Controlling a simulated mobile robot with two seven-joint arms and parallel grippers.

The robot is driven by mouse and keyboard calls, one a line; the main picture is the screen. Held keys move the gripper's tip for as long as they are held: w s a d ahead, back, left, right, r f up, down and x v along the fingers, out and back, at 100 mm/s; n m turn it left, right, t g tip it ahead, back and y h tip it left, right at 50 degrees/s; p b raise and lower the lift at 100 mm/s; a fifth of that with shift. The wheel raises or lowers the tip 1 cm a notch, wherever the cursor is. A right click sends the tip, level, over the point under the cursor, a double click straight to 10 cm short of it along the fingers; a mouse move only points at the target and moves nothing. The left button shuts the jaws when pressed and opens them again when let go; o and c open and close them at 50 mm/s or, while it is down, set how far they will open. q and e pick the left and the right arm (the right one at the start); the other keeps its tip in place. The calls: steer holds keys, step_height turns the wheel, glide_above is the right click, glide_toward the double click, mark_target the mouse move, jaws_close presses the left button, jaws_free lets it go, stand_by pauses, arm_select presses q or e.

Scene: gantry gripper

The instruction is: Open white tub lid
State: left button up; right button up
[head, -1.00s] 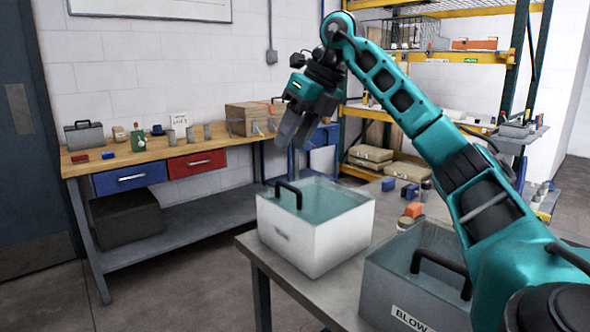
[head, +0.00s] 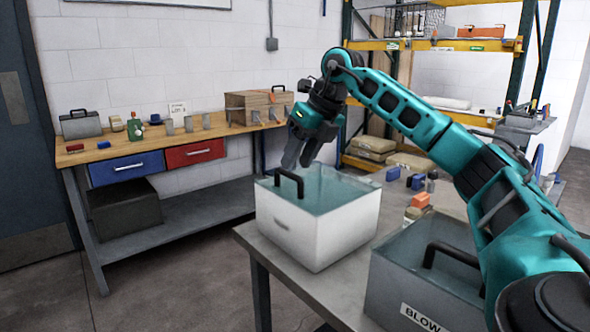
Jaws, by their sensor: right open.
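The white tub (head: 318,232) stands on the near grey table, close to its left corner. Its top is a teal see-through lid (head: 330,192) with a black arched handle (head: 290,180) near the left side. The lid lies on the tub. My right gripper (head: 298,160) hangs just above and behind the handle, pointing down, with its fingers apart and nothing between them. Whether a fingertip touches the lid or handle I cannot tell. My left gripper is out of the picture.
A grey tub labelled BLOW (head: 425,285) with a black handle stands right of the white tub, under my right arm. A wooden workbench (head: 160,141) runs along the back wall.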

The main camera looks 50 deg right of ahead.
steer(key=shift+x, duration=1.2)
steer(key=shift+c, duration=0.5)
jaws_close()
